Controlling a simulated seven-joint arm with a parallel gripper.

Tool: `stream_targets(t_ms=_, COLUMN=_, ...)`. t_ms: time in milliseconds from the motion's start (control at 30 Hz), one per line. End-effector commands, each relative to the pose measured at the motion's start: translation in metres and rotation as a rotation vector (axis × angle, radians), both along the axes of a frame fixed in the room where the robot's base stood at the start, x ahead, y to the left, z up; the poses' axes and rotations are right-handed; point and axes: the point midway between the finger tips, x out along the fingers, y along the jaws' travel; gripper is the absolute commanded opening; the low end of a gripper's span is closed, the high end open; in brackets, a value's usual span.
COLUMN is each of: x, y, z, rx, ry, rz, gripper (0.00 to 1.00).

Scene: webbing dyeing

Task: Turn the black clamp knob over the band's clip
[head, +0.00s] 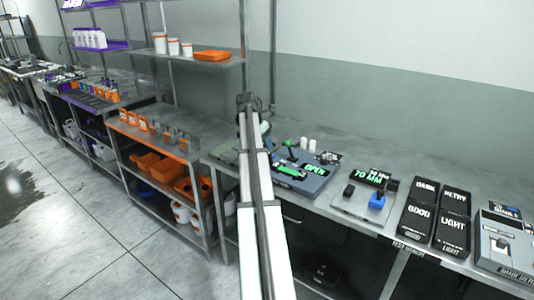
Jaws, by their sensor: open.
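A blue-grey fixture (318,186) sits on the bench just right of my arm, with a lit green "OPEN" sign. My arm rises in front and hides the fixture's left side. My gripper (267,137) is a small dark shape beside the arm's upper end, left of and behind the fixture. Its jaws are open and apart from the dark part; fingertip detail is unclear.
To the right are a "70 MM" gauge (352,204) with a blue block (377,201), black labelled trays (420,219) and a grey lever unit (508,240). Two white pegs (312,145) stand behind the fixture. An orange shelf unit (157,144) stands left. The bench's rear strip is mostly clear.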

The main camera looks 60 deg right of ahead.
Motion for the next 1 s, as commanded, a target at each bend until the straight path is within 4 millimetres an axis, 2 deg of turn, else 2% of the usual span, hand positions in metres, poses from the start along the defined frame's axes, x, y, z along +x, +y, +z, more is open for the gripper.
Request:
stream_targets(t_ms=200, x=-0.003, y=-0.014, z=-0.033, rx=0.0, ry=0.0, rz=-0.001, gripper=0.59)
stream_targets(t_ms=400, x=-0.003, y=-0.021, z=-0.051, rx=-0.001, ry=0.0, rz=-0.001, gripper=0.59)
stream_targets(t_ms=833, x=-0.004, y=-0.024, z=-0.058, rx=-0.001, ry=-0.001, rz=-0.001, gripper=0.59)
stream_targets(t_ms=1000, x=-0.004, y=-0.024, z=-0.058, rx=-0.001, ry=0.0, rz=-0.001, gripper=0.45)
